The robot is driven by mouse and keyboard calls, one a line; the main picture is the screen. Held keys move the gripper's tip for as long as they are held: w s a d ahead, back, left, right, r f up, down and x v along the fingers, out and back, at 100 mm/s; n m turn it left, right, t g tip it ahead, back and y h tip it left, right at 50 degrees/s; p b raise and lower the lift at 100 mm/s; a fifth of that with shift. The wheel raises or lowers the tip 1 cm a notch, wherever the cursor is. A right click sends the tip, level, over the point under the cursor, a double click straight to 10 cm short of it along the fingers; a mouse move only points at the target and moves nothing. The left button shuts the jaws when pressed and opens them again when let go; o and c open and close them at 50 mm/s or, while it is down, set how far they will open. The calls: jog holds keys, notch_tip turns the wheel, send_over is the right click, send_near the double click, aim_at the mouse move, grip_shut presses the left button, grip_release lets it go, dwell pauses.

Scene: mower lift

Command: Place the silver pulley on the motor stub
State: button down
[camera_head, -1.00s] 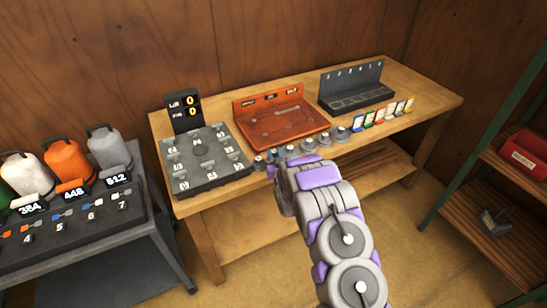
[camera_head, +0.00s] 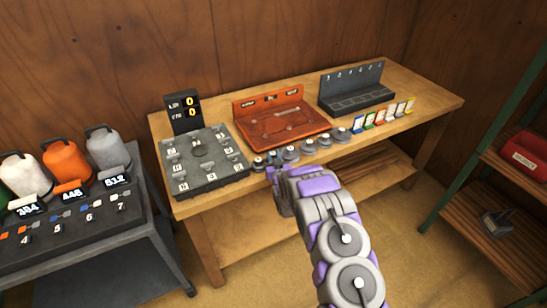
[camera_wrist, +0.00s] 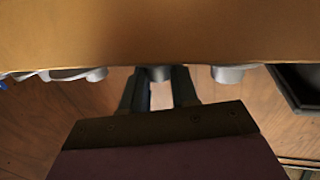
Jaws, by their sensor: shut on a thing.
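Several silver pulleys stand in a row along the front edge of the bench, one of them (camera_head: 291,152) just behind my gripper (camera_head: 274,173). In the wrist view the two dark fingers (camera_wrist: 160,93) close around a small silver pulley (camera_wrist: 158,73) at the bench edge. Other silver pieces (camera_wrist: 228,74) show on either side of it. I cannot tell whether the held pulley is lifted off the bench. The orange tray (camera_head: 247,123) with an upright back panel stands behind the row. I cannot make out the motor stub for certain.
A dark numbered board (camera_head: 215,187) with a display showing zeros stands left on the bench (camera_head: 430,108). A grey slotted rack (camera_head: 350,76) and several coloured cards (camera_head: 379,116) are at right. A cart with jugs (camera_head: 68,160) is left; a green-posted shelf (camera_head: 480,135) is right.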

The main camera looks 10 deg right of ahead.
jog(key=shift+f, duration=0.2)
jog(key=c, duration=0.9)
grip_release()
jog(key=shift+o, duration=0.2)
jog(key=s+p, duration=0.3)
jog(key=s, duration=1.4)
jog(key=shift+s+d+r, duration=0.15)
jog(key=shift+d+r, duration=0.05)
jog(key=shift+d, duration=0.2)
